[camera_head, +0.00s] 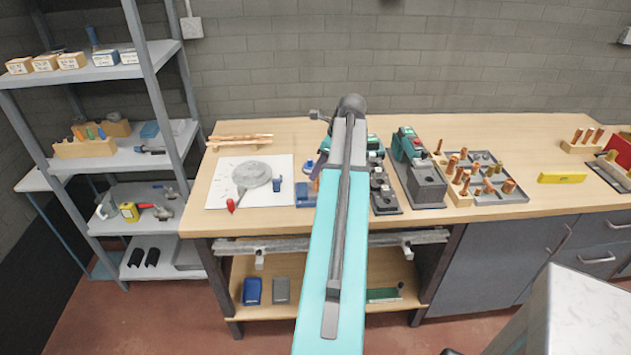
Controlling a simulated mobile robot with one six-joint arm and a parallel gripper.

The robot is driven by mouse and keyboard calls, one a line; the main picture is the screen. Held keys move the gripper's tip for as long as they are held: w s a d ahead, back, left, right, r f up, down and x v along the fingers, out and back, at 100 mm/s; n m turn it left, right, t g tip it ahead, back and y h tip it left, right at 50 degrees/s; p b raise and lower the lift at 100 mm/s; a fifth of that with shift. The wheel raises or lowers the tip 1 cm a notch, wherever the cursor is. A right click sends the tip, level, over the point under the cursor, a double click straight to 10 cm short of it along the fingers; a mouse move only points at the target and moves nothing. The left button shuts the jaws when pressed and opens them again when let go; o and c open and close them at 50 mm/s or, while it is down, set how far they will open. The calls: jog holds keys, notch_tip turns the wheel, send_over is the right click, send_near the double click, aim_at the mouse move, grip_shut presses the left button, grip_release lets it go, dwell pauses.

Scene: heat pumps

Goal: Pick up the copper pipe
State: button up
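Copper pipes (240,137) lie lengthwise at the back left of the wooden workbench (420,225), on what looks like a low wooden holder. They look thin and lie close together, and I cannot count them surely. My teal arm reaches up the middle of the view over the bench, its far joint right of the pipes and apart from them. My gripper is not visible; the arm hides the area beyond and below it.
A white sheet (215,192) with a grey disc (251,176) lies in front of the pipes. Teal power tools (408,145) and a grey tray of copper fittings (513,202) stand to the right. A metal shelf rack (165,90) stands close at the bench's left end.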

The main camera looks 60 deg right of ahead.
jog(key=shift+p+x, duration=0.9)
jog(key=shift+x, duration=1.7)
jog(key=shift+w, duration=0.15)
jog(key=shift+c, duration=0.5)
grip_shut()
